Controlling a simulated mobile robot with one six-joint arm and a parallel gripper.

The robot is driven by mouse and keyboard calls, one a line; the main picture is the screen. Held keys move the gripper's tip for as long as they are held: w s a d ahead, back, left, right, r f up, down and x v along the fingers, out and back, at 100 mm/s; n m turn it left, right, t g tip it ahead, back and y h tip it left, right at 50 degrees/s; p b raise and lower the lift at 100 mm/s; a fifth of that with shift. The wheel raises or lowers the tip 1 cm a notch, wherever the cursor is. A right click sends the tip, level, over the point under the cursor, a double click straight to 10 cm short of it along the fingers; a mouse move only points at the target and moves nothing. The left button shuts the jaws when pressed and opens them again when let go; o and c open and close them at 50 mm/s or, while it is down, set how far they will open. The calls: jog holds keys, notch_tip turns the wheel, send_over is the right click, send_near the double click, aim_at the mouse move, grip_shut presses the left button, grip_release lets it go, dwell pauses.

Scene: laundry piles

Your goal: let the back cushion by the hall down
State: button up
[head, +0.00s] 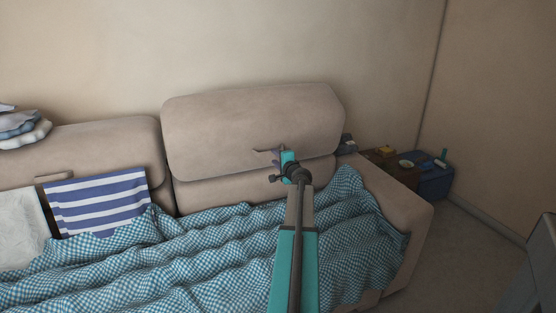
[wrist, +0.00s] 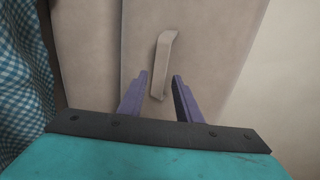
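The beige back cushion (head: 245,115) on the right part of the sofa stands raised, higher than the back cushion to its left. In the wrist view the cushion (wrist: 215,45) fills the middle, with a pale pull tab (wrist: 163,62) on its face. My gripper (head: 272,153) is in front of the cushion's lower edge. In the wrist view my gripper's purple fingers (wrist: 160,76) are open, one on each side of the tab. I cannot tell how much depth is left between fingers and tab. My arm hides part of the cushion's lower front in the head view.
A blue checked blanket (head: 200,250) covers the seat. Right of the sofa stand a brown side table (head: 398,174) and a blue box (head: 433,182).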

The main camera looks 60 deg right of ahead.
aim_at(271, 153)
jog(key=x, duration=0.6)
jog(key=shift+w+b, duration=0.1)
jog(key=shift+b, duration=0.3)
jog(key=shift+r, duration=0.1)
jog(key=shift+w, duration=0.1)
jog(key=shift+d, duration=0.1)
grip_shut()
